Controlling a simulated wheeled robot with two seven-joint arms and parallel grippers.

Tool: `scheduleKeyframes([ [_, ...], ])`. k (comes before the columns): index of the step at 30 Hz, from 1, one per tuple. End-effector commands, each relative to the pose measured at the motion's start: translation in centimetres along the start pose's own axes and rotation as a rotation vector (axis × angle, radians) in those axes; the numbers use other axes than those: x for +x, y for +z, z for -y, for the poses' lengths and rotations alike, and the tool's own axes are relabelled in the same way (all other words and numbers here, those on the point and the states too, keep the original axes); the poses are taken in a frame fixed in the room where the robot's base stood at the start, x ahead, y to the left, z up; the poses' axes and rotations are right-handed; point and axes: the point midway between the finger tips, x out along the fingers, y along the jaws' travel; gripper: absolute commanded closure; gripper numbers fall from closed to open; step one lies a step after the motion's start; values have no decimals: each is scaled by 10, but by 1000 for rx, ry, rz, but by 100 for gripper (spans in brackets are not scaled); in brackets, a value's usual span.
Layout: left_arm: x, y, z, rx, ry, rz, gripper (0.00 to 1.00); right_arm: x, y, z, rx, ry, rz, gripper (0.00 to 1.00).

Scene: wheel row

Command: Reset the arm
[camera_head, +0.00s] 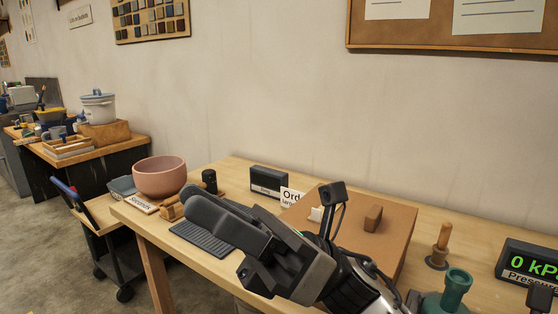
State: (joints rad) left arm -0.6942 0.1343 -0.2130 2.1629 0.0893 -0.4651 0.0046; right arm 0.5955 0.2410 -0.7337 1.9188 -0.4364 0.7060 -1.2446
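My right arm comes in from the bottom right, and its dark grey gripper (218,218) reaches left over the front part of the wooden table (240,172). The fingers overlap in this view, so I cannot tell whether they are apart or together. No held object shows at the fingertips. The gripper hides part of a dark ribbed mat (188,236) and of the table's front. My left gripper is not in view.
A pink bowl (160,177) stands at the table's left end, near a small black jar (209,181). A brown box (392,224) lies behind my arm. A green fitting (457,288) and a pressure display (527,268) stand at right. A cart (98,212) stands left.

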Motion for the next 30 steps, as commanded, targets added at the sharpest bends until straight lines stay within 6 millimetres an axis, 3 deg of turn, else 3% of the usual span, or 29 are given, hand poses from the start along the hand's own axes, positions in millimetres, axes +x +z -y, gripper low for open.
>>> scheduleKeyframes([
  [5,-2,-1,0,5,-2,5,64,-95,3,58,597,-389,486,72],
  [9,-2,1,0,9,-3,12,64,-194,-32,79,1023,-614,912,72],
  [13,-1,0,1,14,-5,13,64,-278,-84,69,1329,-756,1312,72],
  [15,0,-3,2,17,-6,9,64,-318,-115,54,1456,-812,1529,72],
  [18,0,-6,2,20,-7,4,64,-361,-156,24,1587,-864,1813,72],
  [21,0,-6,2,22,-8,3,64,-390,-188,-4,1659,-891,2040,72],
  [24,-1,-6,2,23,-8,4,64,-405,-208,-25,1693,-901,2192,72],
  [30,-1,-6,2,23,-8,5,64,-414,-219,-38,1709,-903,2285,72],
])
